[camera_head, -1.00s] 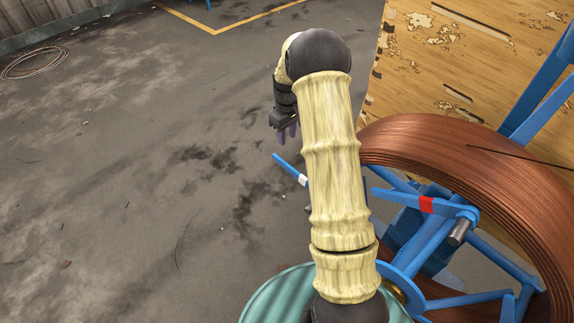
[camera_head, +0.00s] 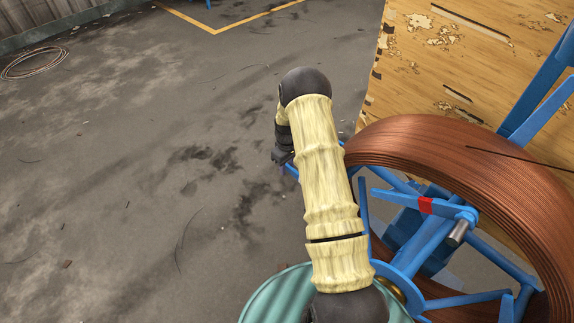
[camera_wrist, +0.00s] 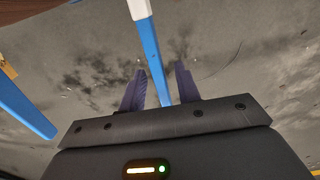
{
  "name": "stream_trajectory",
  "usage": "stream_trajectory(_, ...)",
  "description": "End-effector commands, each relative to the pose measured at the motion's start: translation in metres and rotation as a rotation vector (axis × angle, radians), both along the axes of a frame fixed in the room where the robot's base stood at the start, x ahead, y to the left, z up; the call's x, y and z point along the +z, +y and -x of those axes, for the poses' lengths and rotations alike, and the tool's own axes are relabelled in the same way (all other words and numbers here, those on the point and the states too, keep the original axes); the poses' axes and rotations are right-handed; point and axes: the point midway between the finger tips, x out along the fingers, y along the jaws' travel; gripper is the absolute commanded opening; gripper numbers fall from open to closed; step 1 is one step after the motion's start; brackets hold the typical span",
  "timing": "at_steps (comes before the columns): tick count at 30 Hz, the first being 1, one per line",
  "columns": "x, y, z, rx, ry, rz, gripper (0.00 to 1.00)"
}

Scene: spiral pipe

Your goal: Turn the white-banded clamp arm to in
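The white-banded clamp arm is a blue bar (camera_wrist: 153,55) with a white band (camera_wrist: 138,9) at the top edge of the wrist view. Its lower end lies between the two purple fingers of my gripper (camera_wrist: 160,84), with a visible gap on each side. The fingers are open and not closed on it. In the head view a short blue piece of this clamp arm (camera_head: 291,171) shows beside my dark gripper body (camera_head: 282,154); its white band and my fingertips are hidden behind my arm.
A red-banded blue clamp arm (camera_head: 408,202) sits on the hub to the right. A large copper-brown coil (camera_head: 455,145) on a blue spoked frame (camera_head: 430,245) surrounds it. Another blue bar (camera_wrist: 22,108) is at the wrist view's left. Open floor (camera_head: 120,200) lies left.

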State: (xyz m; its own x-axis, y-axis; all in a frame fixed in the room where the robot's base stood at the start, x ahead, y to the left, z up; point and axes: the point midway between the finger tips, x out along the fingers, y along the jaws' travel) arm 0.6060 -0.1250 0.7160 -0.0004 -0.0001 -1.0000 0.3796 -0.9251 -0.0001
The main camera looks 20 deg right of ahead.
Motion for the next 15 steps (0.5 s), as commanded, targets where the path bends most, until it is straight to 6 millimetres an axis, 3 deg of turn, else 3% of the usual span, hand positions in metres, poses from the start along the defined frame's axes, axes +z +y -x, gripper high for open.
stream_trajectory(7, -0.0004, 0.0003, -0.0002, 0.0, 0.0, 0.0, 0.33)
stream_trajectory(12, -0.0004, -0.0012, 0.0004, -0.002, 0.0, 0.0, 0.0)
stream_trajectory(15, -0.0005, -0.0016, 0.0005, -0.003, 0.0, -0.001, 0.0)
